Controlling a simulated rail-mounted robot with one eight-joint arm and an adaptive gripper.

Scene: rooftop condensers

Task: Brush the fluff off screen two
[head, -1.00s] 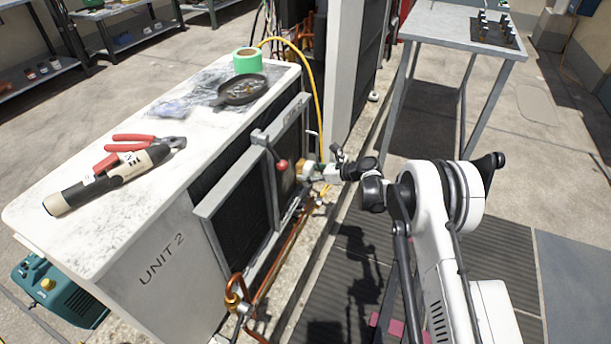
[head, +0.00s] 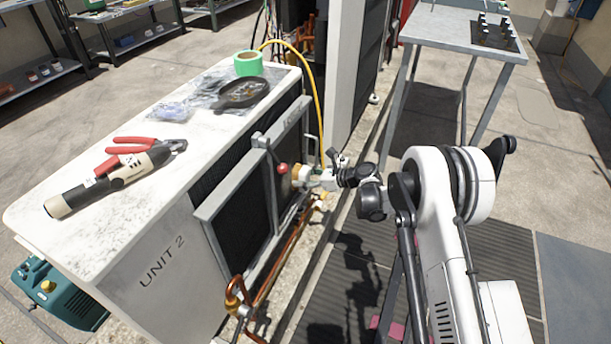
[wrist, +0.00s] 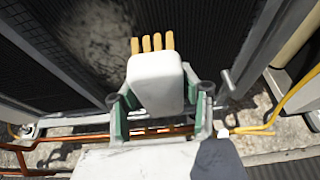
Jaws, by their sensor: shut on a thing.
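My gripper (head: 322,180) is shut on a brush, a white block (wrist: 155,82) with tan bristles (wrist: 152,43) pointing away from me in the wrist view. In the head view the brush (head: 300,175) is at the right part of the framed screens on the side of the unit marked UNIT 2. A pale grey fluff patch (wrist: 97,28) lies on the dark screen mesh just beyond and left of the bristles. I cannot tell whether the bristles touch the mesh. The brush and gripper hide part of that screen. The nearer left screen (head: 240,195) looks dark.
A red-knobbed lever (head: 281,167) stands out from the frame close to the brush. Copper pipes (head: 285,255) run below the screens. A yellow hose (head: 318,95) hangs behind. Pliers (head: 145,145), a torch-like tool, a pan and green tape lie on the unit's top.

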